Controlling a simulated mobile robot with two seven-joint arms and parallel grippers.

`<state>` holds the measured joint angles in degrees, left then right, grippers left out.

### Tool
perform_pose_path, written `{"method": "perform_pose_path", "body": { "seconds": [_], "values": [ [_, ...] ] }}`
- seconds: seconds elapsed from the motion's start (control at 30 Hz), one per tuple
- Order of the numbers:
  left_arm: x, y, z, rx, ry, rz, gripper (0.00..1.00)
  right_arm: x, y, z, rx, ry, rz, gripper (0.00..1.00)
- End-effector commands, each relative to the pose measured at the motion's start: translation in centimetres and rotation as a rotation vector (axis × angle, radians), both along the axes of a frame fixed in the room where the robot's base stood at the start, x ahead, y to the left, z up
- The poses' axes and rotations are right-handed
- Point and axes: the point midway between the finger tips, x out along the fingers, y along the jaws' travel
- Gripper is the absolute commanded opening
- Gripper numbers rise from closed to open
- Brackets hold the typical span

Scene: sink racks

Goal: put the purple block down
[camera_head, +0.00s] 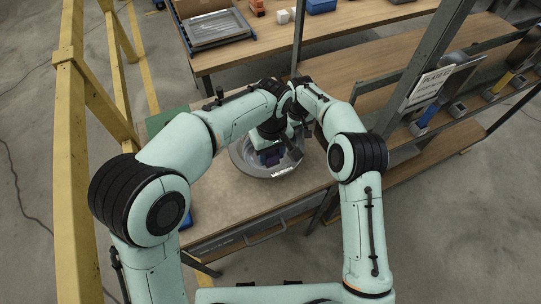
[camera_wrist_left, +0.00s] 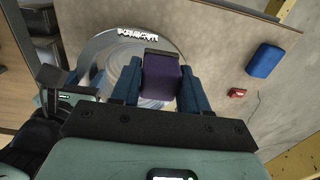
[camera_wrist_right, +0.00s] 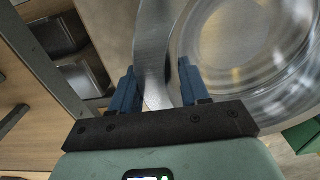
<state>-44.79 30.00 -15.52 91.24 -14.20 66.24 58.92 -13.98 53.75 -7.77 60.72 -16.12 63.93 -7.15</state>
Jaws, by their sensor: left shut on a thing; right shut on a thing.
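The purple block (camera_wrist_left: 161,82) is between the blue fingers of my left gripper (camera_wrist_left: 165,85), which is shut on it. In the right wrist view my right gripper (camera_wrist_right: 158,88) is shut on the curved metal rim (camera_wrist_right: 152,45) of the basin. The basin's clear, ringed inside lies to the right there. Both arms meet over the basin in the head view and hide part of it.
The basin stands on a wooden bench (camera_head: 190,185). A blue block (camera_wrist_left: 265,60) and a small red thing (camera_wrist_left: 237,92) lie on the bench beside it. A metal post (camera_head: 425,65) with a sign rises at the right. A yellow rail (camera_head: 70,130) stands at the left.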

Motion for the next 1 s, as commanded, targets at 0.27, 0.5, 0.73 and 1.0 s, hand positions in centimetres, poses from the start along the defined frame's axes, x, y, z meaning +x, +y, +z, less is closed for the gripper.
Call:
{"method": "perform_pose_path", "body": {
  "seconds": [0.27, 0.5, 0.73, 1.0],
  "values": [
    [0.0, 0.0, 0.1, 0.000, 0.000, -0.001, 0.20, 0.0, -0.3, -0.2, -0.006, 0.002, -0.002, 0.19],
    [0.0, 0.0, 0.0, 0.000, 0.000, 0.000, 0.20, 0.0, -0.3, -0.2, -0.006, 0.002, -0.002, 0.19],
    [-0.1, 0.7, -0.2, 0.001, 0.002, 0.004, 0.20, 0.0, -0.3, -0.2, -0.006, 0.002, -0.002, 0.19],
    [-2.3, 8.7, -3.9, 0.011, 0.007, 0.021, 0.20, 0.0, -0.3, -0.2, -0.006, 0.002, -0.002, 0.19]
  ]
}}
